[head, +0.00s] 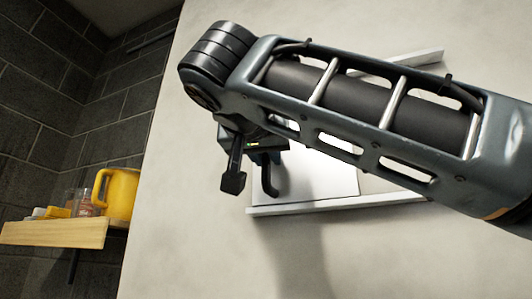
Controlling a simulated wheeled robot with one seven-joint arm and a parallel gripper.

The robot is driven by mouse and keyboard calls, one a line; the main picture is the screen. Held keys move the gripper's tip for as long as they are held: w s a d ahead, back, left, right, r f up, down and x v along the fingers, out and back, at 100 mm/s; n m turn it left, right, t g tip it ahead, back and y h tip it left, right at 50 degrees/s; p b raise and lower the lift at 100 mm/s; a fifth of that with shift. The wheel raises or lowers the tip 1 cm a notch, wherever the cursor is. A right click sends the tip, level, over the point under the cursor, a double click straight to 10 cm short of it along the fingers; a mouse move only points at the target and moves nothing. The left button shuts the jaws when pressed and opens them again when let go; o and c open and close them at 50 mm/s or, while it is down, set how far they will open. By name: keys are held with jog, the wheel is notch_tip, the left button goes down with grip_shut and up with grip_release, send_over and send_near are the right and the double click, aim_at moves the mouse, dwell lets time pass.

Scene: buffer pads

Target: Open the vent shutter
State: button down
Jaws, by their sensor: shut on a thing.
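The vent shutter (322,181) is a pale flat panel on the wall, set between a lower white rail (335,204) and an upper white rail (412,61). My arm hides much of the panel and the middle of the vent. My gripper (250,178) is at the panel's left end, shut on the shutter's handle. One dark finger with a block-like tip hangs at the left. A dark curved piece (269,178) shows just right of it, in front of the panel; I cannot tell whether it is the handle or the other finger.
The pale wall below the lower rail is bare, as is the stretch between shelf and vent.

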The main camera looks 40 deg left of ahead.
jog(key=shift+d+f, duration=0.1)
jog(key=shift+d+b, duration=0.25)
jog(key=shift+b, duration=0.4)
jog(key=w+d+b, duration=0.3)
jog(key=d+b, duration=0.1)
jog(key=d, duration=0.8)
jog(key=shift+d, duration=0.25)
jog(key=c, duration=1.2)
grip_release()
jog(key=shift+o, duration=0.2)
jog(key=shift+b, duration=0.3)
jog(key=b+v, duration=0.2)
jog(key=v, duration=0.5)
jog(key=shift+s+d, duration=0.2)
jog(key=shift+s, duration=0.1)
